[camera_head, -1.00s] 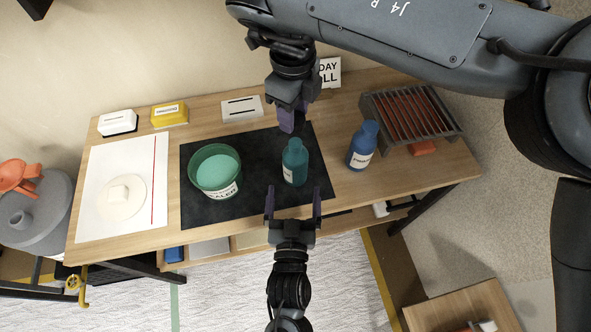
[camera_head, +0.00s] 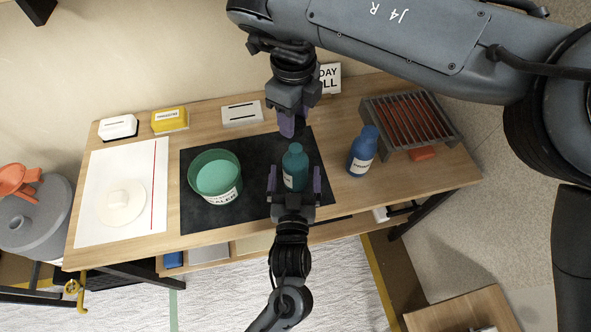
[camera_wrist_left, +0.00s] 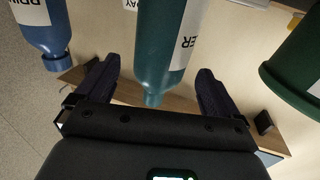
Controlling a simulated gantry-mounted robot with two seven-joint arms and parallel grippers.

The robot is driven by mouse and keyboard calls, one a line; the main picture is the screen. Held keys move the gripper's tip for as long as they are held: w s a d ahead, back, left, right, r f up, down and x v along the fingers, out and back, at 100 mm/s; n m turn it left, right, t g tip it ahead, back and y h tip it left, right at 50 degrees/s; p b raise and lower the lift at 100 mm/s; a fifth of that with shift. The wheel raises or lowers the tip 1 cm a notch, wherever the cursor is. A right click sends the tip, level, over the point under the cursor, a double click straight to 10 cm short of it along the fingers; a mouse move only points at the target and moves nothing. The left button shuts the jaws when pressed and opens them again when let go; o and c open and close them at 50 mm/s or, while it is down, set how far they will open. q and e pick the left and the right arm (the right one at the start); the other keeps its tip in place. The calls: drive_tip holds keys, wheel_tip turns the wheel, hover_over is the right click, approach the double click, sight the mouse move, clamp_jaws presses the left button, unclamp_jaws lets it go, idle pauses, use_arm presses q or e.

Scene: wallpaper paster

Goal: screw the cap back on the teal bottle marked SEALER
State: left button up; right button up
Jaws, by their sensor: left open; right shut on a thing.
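The teal bottle (camera_head: 294,168) stands upright on the dark mat, its pale label only partly visible. In the left wrist view the teal bottle (camera_wrist_left: 163,45) appears inverted between the fingers. My left gripper (camera_head: 294,182) is open, with one finger on each side of the bottle and gaps still showing in the wrist view. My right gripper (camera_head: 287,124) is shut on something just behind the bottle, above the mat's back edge. What it holds is hidden by its fingers, and I cannot make out the cap.
A teal tub (camera_head: 215,176) stands left of the bottle on the mat (camera_head: 250,205). A blue bottle (camera_head: 362,152) stands to the right, near a metal rack (camera_head: 408,120). White and yellow boxes (camera_head: 169,119) line the back. A white sheet (camera_head: 95,215) covers the table's left end.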

use_arm(q)
drive_tip(key=shift+w+d, duration=0.1)
drive_tip(key=shift+w, duration=2.55)
drive_tip(key=c, duration=1.5)
use_arm(e)
hover_over(294, 148)
drive_tip(key=shift+w+f, duration=0.1)
drive_tip(key=shift+f, duration=2.35)
drive_tip(key=shift+f, duration=0.15)
drive_tip(key=shift+f, duration=0.75)
drive_tip(key=shift+f, duration=0.55)
